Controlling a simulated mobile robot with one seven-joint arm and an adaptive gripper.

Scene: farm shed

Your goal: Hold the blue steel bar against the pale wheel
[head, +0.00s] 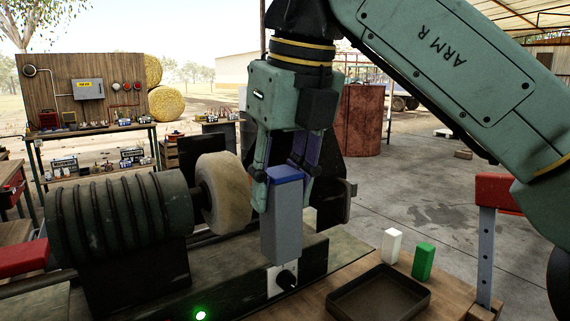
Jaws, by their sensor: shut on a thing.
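My gripper (287,166) points down and is shut on the upper end of an upright bar (282,228). The bar has a blue top and a grey-blue front face. The pale wheel (226,194) sits at the right end of a green ribbed motor housing (118,215), just left of the bar and gripper. From this view I cannot tell whether the bar touches the wheel or stands in front of it with a gap.
A dark shallow tray (378,299) lies on the wooden bench at the front right. A white block (391,246) and a green block (423,261) stand behind it. A green light (200,315) glows on the machine's base. A red-topped post (486,240) stands at the right.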

